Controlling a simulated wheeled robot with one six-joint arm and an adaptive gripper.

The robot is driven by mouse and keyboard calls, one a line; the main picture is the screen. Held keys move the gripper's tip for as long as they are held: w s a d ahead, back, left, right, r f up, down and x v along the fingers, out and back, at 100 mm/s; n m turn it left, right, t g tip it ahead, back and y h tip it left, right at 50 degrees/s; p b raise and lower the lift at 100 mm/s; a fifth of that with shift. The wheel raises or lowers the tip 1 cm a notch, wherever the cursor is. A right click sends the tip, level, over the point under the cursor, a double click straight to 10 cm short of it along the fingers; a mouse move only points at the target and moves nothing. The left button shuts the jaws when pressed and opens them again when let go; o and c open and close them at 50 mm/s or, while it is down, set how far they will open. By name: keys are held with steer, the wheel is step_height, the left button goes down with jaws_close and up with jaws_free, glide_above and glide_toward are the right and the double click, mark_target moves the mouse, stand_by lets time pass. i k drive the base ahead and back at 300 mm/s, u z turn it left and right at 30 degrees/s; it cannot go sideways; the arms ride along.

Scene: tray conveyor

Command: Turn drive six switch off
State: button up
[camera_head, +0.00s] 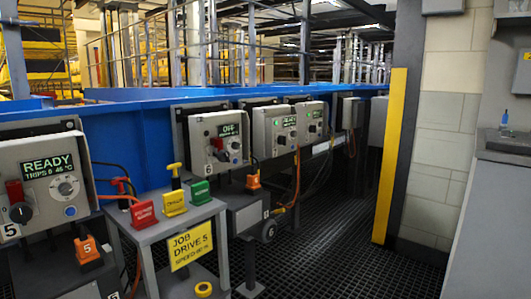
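The drive six box (200,130) is a grey control box in the middle-left of the head view, mounted along the blue conveyor. Its white number plate (208,168) reads 6. Its small green display (229,130) seems to read OFF, with a smaller line under it too small to read. A red switch handle (217,143) sits on the left of its face, with a dark round part below it. A small knob (236,145) is to the right. The exact switch position is too small to tell. My gripper is not in view.
The drive 5 box (40,150) at left shows READY. A yellow-edged post (390,155) stands right. The dark grating floor (330,240) is clear.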

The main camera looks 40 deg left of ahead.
mark_target(223, 155)
steer(key=u, duration=0.15)
steer(key=i, duration=0.75)
steer(key=u, duration=1)
steer(key=i, duration=0.55)
steer(key=u, duration=0.55)
